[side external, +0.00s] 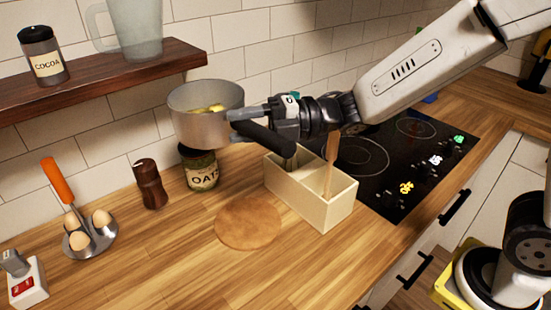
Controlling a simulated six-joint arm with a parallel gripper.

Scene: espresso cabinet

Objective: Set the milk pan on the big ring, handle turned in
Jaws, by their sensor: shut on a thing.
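The grey metal milk pan (190,130) is held up in the air, upright, with yellow pieces inside. Its black handle (266,139) points right and toward the camera, over the cream utensil box. My gripper (245,115) is shut on the pan at its right side, beside the handle; the exact contact is hard to see. The black hob (388,178) lies to the right, behind the box. Its larger-looking ring (387,163) is at the left, partly hidden by the wooden utensil and my arm. A smaller ring (416,128) lies farther back. No pan shows on either.
An oats jar (202,173) stands below the pan. The cream box (325,209) holds utensils between pan and hob. A round board (248,222), a brown mill (150,184) and an egg holder (90,236) are on the counter. A shelf (110,75) runs upper left.

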